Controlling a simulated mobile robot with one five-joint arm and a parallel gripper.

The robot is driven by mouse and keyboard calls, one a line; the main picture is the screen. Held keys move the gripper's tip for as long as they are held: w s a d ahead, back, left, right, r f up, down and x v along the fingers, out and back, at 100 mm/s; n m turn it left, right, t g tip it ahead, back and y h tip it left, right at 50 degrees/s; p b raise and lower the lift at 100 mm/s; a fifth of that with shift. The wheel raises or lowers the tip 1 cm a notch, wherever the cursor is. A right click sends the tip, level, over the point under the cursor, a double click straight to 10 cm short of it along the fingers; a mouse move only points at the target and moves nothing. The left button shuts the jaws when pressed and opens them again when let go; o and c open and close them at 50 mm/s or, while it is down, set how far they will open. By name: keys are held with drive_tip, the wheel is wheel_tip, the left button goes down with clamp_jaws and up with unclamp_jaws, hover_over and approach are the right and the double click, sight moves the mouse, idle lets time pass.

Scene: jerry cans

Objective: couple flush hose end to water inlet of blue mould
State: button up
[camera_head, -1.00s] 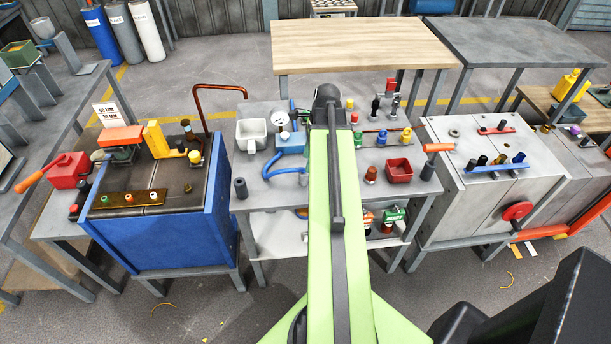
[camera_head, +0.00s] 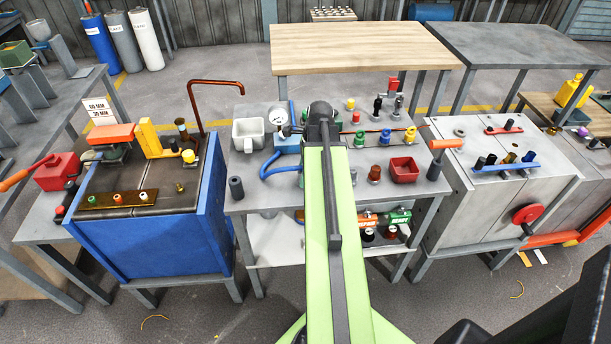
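The blue mould (camera_head: 165,245) stands at the left, a blue-sided box with a dark brown top. Its top carries a brass strip (camera_head: 118,199) with several coloured fittings, a yellow knob (camera_head: 188,157) and small brass fittings. I cannot tell which is the water inlet. A blue hose (camera_head: 267,167) lies curved on the middle bench beside a blue box (camera_head: 288,144); part of it is hidden behind my arm, and I cannot make out its free end. My green arm reaches over the middle bench, ending in a dark joint. My gripper is hidden beyond that joint.
The middle bench (camera_head: 251,197) also holds a white jug (camera_head: 249,134), a dial gauge (camera_head: 278,118), a red bin (camera_head: 403,170) and several coloured fittings. A bent copper pipe (camera_head: 200,104) rises behind the mould. A grey mould (camera_head: 500,190) stands at the right.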

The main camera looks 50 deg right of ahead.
clamp_jaws()
drive_tip(key=shift+r+p, duration=0.7)
idle(0.3)
drive_tip(key=shift+r+p, duration=2.5)
